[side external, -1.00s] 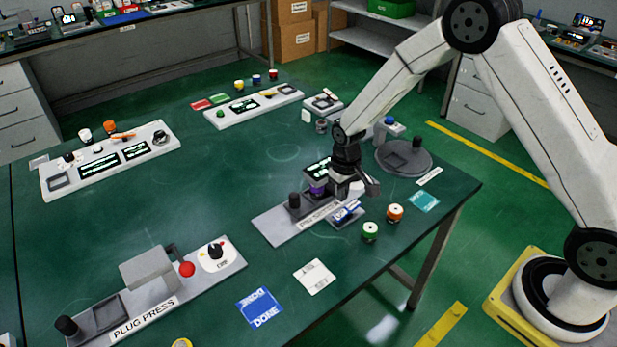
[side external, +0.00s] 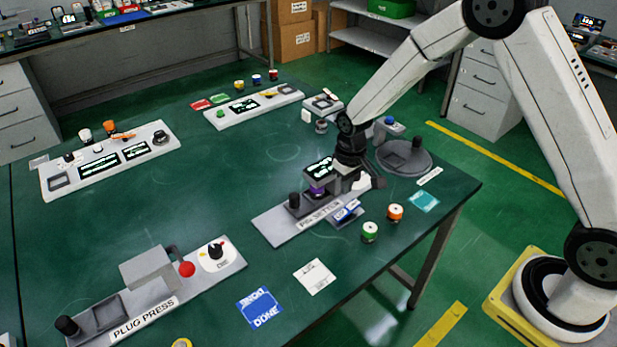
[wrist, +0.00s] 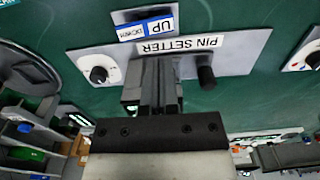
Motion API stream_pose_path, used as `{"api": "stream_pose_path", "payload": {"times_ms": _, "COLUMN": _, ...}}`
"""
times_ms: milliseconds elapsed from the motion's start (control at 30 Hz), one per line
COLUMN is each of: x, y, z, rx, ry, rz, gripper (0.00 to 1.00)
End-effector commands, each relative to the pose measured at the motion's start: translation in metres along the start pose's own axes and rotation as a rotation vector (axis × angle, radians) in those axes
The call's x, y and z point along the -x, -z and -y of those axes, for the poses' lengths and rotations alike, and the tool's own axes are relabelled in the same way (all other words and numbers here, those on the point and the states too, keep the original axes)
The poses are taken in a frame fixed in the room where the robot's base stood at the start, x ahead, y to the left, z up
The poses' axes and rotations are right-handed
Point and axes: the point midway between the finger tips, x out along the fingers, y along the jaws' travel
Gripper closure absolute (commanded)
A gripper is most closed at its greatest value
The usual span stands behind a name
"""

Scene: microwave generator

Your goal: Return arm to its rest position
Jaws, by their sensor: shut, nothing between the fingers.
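My gripper (side external: 364,181) is over the back right end of the pin setter (side external: 274,228), a grey plate station on the green table. In the wrist view my gripper (wrist: 158,62) is shut and empty, with its fingers close together in front of the pin setter plate (wrist: 240,52). A white dial (wrist: 98,70) and a black knob (wrist: 206,77) show on either side of the fingers. A blue and white card (wrist: 147,29) lies at the plate's edge. The small gap between fingers and station is hard to judge.
A grey round turntable (side external: 425,160) is behind my gripper. The plug press (side external: 220,272) is at the front left. The table middle (side external: 240,160) is clear.

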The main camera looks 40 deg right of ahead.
Motion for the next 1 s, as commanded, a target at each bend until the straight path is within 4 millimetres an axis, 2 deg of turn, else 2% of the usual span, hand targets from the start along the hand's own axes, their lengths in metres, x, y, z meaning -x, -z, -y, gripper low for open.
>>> {"api": "stream_pose_path", "payload": {"times_ms": 167, "x": 0.025, "y": -0.019, "z": -0.001, "rx": 0.0, "ry": 0.0, "rz": -0.034, "gripper": 1.0}}
{"api": "stream_pose_path", "payload": {"times_ms": 500, "x": 0.069, "y": -0.076, "z": -0.002, "rx": 0.0, "ry": 0.0, "rz": -0.112, "gripper": 1.0}}
{"api": "stream_pose_path", "payload": {"times_ms": 800, "x": 0.092, "y": -0.133, "z": -0.002, "rx": 0.0, "ry": 0.0, "rz": -0.178, "gripper": 1.0}}
{"api": "stream_pose_path", "payload": {"times_ms": 1000, "x": 0.098, "y": -0.159, "z": -0.003, "rx": 0.0, "ry": 0.0, "rz": -0.206, "gripper": 1.0}}
